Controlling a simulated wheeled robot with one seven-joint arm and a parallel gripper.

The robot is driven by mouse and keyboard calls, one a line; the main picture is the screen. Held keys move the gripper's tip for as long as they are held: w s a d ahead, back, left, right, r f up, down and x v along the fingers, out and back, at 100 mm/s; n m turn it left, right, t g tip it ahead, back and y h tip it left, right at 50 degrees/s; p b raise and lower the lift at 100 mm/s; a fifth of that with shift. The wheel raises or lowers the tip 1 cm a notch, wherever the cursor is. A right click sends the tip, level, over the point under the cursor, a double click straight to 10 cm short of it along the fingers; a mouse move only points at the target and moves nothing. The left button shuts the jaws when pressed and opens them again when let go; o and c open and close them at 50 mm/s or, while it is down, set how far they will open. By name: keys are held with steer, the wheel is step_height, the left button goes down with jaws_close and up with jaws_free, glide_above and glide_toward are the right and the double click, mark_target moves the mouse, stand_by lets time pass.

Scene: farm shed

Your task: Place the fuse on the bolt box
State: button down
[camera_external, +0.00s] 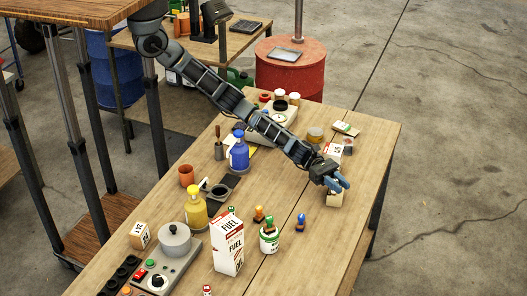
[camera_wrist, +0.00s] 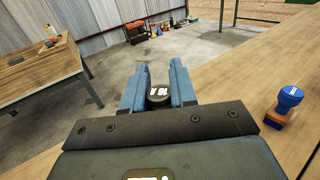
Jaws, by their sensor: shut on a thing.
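The fuse is hidden in the external view. A small orange and white box (camera_external: 140,236) stands at the front left of the bench. I cannot tell which box is the bolt box.
A tall FUEL carton (camera_external: 228,244), a yellow bottle (camera_external: 194,206), a blue bottle (camera_external: 239,152) and a white-green can (camera_external: 269,238) stand along the bench. A blue and orange stamp (camera_wrist: 288,101) is right of the gripper in the wrist view.

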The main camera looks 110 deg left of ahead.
steer(key=c, duration=0.9)
jaws_free()
steer(key=shift+f, duration=0.15)
steer(key=shift+s+a+r+p, duration=0.25)
steer(key=shift+r+p, duration=0.1)
steer(key=shift+p, duration=0.25)
steer(key=p+v, duration=0.3)
steer(key=v, duration=0.8)
steer(key=shift+f, duration=0.15)
steer(key=shift+s, duration=0.15)
